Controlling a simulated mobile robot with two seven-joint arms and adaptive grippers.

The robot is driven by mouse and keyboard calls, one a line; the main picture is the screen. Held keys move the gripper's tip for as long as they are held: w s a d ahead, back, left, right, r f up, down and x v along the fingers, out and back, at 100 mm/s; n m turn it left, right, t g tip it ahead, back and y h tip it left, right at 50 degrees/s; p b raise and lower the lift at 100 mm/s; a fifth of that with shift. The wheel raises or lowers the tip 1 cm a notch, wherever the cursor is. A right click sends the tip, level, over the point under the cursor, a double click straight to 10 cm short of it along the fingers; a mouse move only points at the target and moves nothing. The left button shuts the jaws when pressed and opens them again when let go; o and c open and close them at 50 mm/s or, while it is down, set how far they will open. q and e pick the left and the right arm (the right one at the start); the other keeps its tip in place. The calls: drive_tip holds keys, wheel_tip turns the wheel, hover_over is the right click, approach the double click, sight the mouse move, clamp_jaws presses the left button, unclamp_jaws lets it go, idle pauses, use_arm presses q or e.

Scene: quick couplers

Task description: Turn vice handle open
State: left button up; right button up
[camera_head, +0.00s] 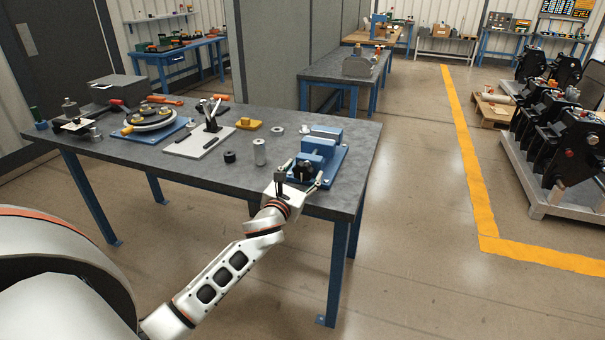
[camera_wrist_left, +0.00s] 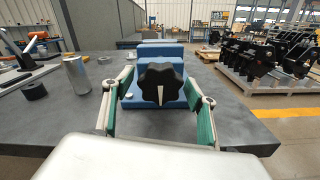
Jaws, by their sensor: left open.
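The blue vice (camera_head: 318,153) stands near the right front corner of the grey workbench. Its black star-shaped handle knob (camera_head: 303,171) faces my left gripper (camera_head: 299,174). In the left wrist view the handle (camera_wrist_left: 161,84) has a white mark pointing up and down, and the blue vice body (camera_wrist_left: 160,50) is behind it. My left gripper (camera_wrist_left: 158,108) is open there, with one green-padded finger on each side of the handle. Both fingers look apart from the handle; I cannot tell how far the tips reach along it. My right gripper does not show.
A metal cylinder (camera_head: 260,152) and a black ring (camera_head: 230,157) stand left of the vice. A white board (camera_head: 190,147) with tools and a round fixture on a blue plate (camera_head: 155,133) lie further left. Open floor (camera_head: 420,220) is right of the bench (camera_head: 130,162).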

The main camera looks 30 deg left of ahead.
use_arm(q)
drive_tip(key=c, duration=1.1)
